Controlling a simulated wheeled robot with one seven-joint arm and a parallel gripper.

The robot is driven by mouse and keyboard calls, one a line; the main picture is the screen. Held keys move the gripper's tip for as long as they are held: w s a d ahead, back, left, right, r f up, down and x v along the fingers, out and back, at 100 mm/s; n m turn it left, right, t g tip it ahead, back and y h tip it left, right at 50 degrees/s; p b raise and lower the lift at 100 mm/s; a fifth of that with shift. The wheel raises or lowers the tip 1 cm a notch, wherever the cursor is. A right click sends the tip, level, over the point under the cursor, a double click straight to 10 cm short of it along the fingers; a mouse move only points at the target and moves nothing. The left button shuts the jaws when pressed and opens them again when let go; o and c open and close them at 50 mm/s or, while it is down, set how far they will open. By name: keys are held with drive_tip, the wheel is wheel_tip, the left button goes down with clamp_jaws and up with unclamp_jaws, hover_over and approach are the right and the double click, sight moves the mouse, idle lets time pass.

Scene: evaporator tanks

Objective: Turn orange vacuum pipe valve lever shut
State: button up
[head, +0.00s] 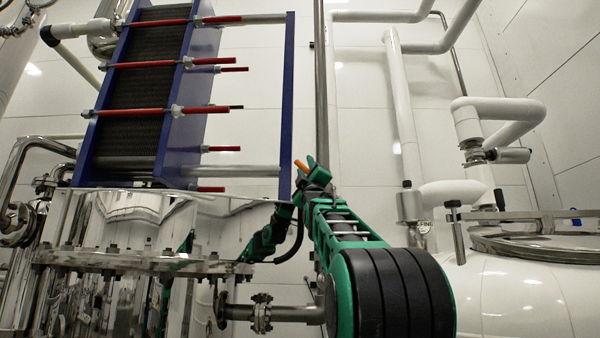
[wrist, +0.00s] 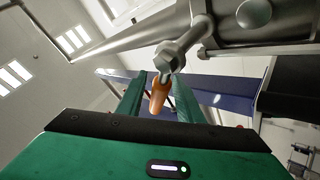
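The orange valve lever (head: 301,166) shows as a small orange tip at the end of my raised arm in the head view. In the wrist view the orange lever (wrist: 159,96) hangs from a steel valve stem and nut (wrist: 183,43), at the upper middle. My gripper (wrist: 161,88) has its two green fingers apart, one on each side of the lever. I cannot tell whether either finger touches it. In the head view my gripper (head: 311,170) is small, and its fingers are hard to separate. The steel vacuum pipe (head: 321,80) rises vertically behind it.
A blue-framed plate heat exchanger (head: 181,90) with red rods stands left of my arm, above a shiny steel tank (head: 130,225). A white tank (head: 530,290) and white pipes (head: 404,110) stand at the right. The steel pipe (wrist: 125,38) crosses the wrist view above my fingers.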

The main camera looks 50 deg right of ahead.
drive_tip(key=shift+w+d+r, duration=0.2)
drive_tip(key=shift+r, duration=0.1)
clamp_jaws()
drive_tip(key=shift+w, duration=0.1)
